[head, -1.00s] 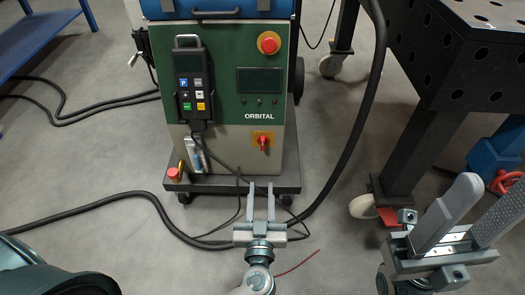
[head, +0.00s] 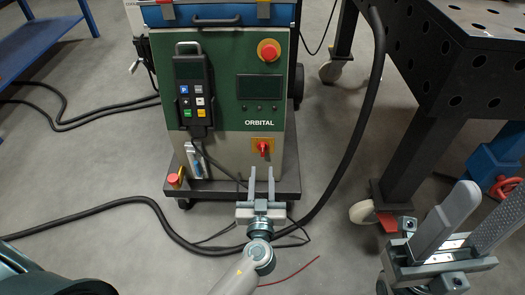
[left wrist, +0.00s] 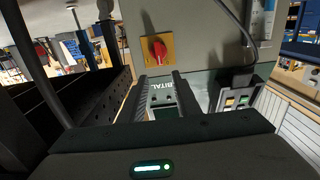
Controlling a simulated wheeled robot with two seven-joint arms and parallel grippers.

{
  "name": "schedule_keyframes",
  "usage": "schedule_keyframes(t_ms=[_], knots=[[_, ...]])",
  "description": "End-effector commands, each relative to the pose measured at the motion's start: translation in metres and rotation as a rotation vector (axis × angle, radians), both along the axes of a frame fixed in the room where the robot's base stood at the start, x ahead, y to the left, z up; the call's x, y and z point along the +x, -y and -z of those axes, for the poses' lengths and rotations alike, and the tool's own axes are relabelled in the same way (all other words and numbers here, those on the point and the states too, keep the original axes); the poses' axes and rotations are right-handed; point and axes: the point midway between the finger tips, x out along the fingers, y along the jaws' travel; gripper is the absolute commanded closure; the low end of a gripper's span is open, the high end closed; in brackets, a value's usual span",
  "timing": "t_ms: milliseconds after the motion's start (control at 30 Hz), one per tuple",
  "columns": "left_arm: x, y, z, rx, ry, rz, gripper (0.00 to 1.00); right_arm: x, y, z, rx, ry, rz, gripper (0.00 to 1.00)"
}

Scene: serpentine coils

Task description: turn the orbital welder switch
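The orbital welder (head: 225,150) is a green and grey cabinet marked ORBITAL. Its red rotary switch (head: 263,148) sits on a yellow plate low on the front, with the handle roughly upright. The switch also shows in the left wrist view (left wrist: 158,50), above the fingers. My left gripper (head: 262,172) is open and empty, with its two fingers pointing up at the switch and just below it in the picture. Its fingers show in the left wrist view (left wrist: 163,88), apart, with nothing between them. My right gripper (head: 465,225) is open and empty at the lower right.
A black perforated table (head: 465,50) stands at the right on castors. A thick black hose (head: 362,130) curves down beside the welder. A handheld pendant (head: 193,90) and a red emergency stop (head: 268,50) are on the welder. Cables lie on the floor at left.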

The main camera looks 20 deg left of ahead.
Motion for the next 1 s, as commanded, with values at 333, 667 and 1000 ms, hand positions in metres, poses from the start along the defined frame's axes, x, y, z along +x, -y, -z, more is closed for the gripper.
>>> schedule_keyframes(t_ms=[333,667,1000], knots=[[0.06,-0.018,0.0,0.003,0.001,0.0,0.7,0.0,0.0,0.002,-0.003,-0.006,0.001,0.49],[0.091,-0.026,0.0,0.001,0.0,0.0,0.7,0.0,0.0,0.003,-0.004,-0.005,0.001,0.49],[0.093,-0.027,0.0,0.001,0.0,0.0,0.7,0.0,0.0,0.001,-0.003,0.002,0.0,0.49]])
